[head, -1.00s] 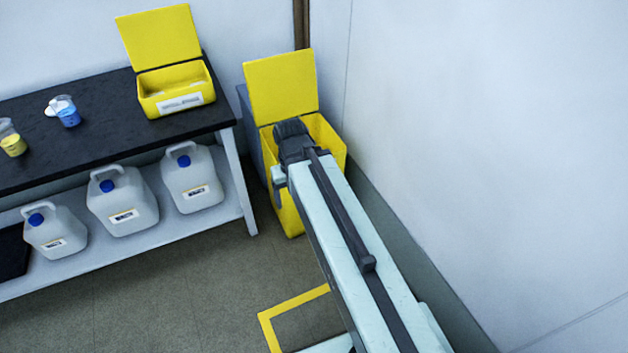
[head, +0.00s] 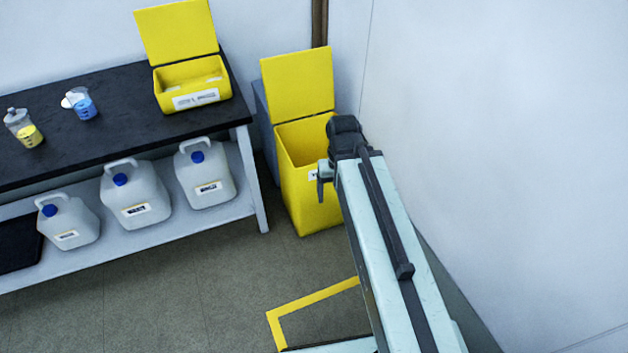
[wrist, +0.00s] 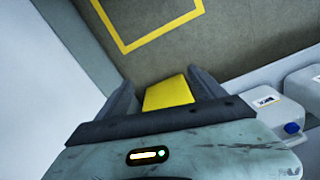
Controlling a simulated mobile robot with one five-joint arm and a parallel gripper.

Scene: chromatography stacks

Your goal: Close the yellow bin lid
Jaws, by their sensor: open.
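The tall yellow bin (head: 314,200) stands on the floor beside the bench, and its lid (head: 299,85) stands open, tilted up at the back. My gripper (head: 322,183) is at the bin's right front, by the rim; my arm hides the bin's right side. In the wrist view my gripper (wrist: 160,80) has its two dark fingers apart. A yellow surface (wrist: 168,93) shows between them, seemingly part of the bin. I cannot tell whether the fingers touch it.
A second, smaller yellow box (head: 190,85) with a raised lid sits on the black bench (head: 120,120), near beakers. Several white jugs (head: 135,195) stand on the shelf below. A wall (head: 480,150) is close on the right. Yellow tape (head: 310,297) marks the floor in front.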

